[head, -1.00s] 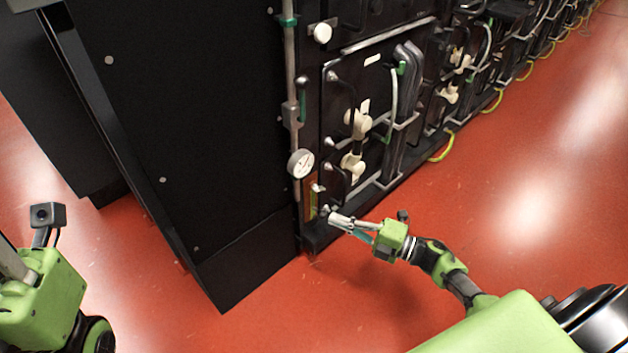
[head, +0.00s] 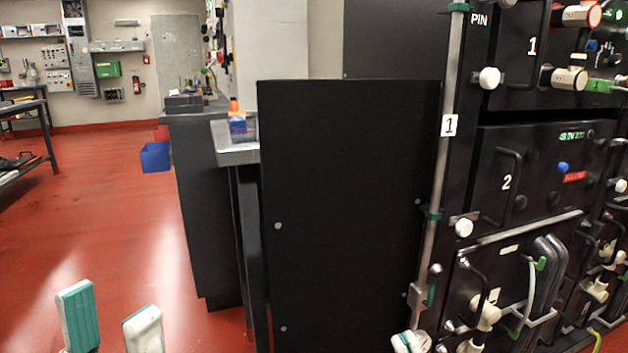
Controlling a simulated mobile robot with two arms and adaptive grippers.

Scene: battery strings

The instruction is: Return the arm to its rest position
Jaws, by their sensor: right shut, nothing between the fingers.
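My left gripper (head: 111,322) shows at the bottom left, two pale fingertips with green pads standing apart, open and empty over the red floor. My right gripper (head: 410,342) shows only as whitish fingertips at the bottom edge, shut and empty, in front of the lower left part of the battery rack (head: 468,190). Whether it touches the rack cannot be told. The rest of both arms is out of view.
The rack's black side panel (head: 350,200) fills the middle. A vertical pipe (head: 440,170) runs along the rack's front edge. A grey bench (head: 237,155) stands behind left, a blue bin (head: 155,157) beyond it. Red floor (head: 110,220) is clear at left.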

